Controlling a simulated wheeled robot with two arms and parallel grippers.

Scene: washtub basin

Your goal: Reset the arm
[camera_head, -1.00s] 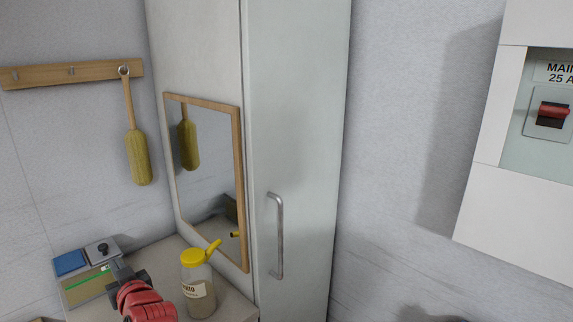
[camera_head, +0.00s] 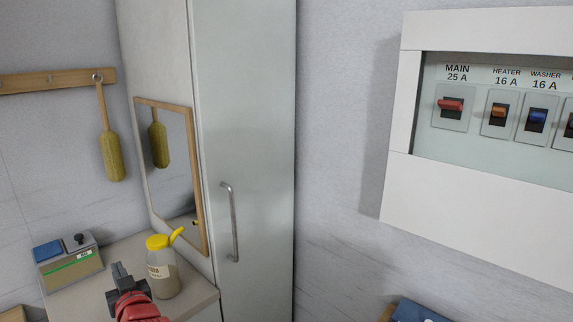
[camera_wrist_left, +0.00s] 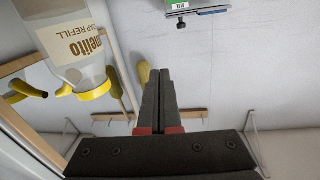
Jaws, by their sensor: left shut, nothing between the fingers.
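My left gripper (camera_head: 122,277) shows at the bottom left of the head view, with dark fingers and a red wrist. It is in front of the counter, left of the bottle, and looks apart from it. In the left wrist view its two dark fingers (camera_wrist_left: 159,88) are together with nothing between them. My right gripper is not in view.
A yellow-capped bottle (camera_head: 163,274) and a grey box with a blue pad (camera_head: 70,262) stand on the counter (camera_head: 200,291). A tall cabinet (camera_head: 250,130), mirror (camera_head: 175,170), hanging brush (camera_head: 112,155) and breaker panel (camera_head: 395,180) surround it.

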